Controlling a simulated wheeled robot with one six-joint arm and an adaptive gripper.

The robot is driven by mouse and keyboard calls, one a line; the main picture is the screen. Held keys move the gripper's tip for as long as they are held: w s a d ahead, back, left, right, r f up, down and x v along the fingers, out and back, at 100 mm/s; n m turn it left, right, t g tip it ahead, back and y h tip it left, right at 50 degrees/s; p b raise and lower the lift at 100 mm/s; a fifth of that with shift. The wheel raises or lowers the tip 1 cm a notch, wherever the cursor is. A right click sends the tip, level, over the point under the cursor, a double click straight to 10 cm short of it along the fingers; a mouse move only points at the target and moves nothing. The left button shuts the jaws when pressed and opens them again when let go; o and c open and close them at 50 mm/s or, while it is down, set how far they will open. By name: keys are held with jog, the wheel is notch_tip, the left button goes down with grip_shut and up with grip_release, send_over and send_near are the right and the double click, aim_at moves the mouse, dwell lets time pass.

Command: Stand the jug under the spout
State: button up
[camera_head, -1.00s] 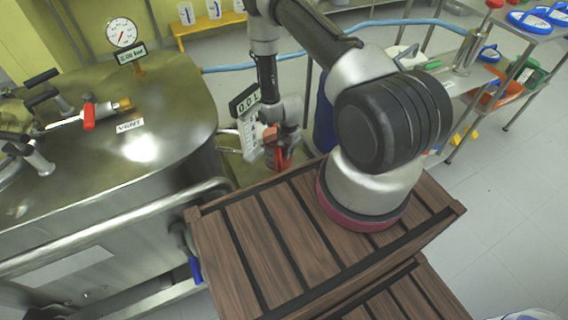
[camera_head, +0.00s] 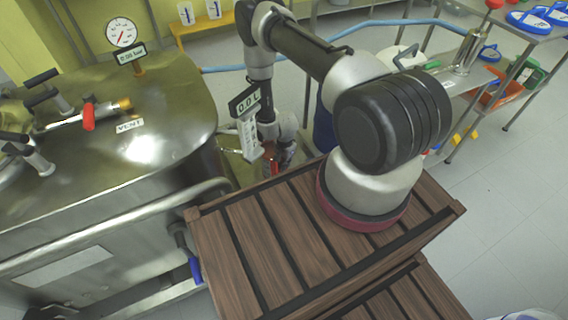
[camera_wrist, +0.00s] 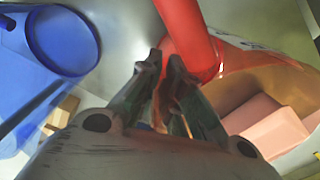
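A red, handle-like bar (camera_wrist: 192,35) joins a pale, partly see-through body (camera_wrist: 270,75) in the wrist view; this looks like the jug. In the head view, a small red part (camera_head: 270,162) shows low beside my wrist, mostly hidden by the arm and crate. My gripper (camera_wrist: 166,62) has its fingertips close together, just left of the red bar in the picture. A narrow gap shows between the fingers, and I cannot tell whether they touch or hold anything. A valve with a blue lever (camera_head: 195,270) is on the steel vessel's side; a spout mouth is not clearly visible.
The steel vessel (camera_head: 160,90) fills the left. A "0.0 L" sign (camera_head: 246,100) stands close to my wrist. A blue container (camera_wrist: 62,40) is at left in the wrist view. Floor is open at right.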

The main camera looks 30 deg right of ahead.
jog(key=o, duration=0.4)
jog(key=shift+o, duration=0.2)
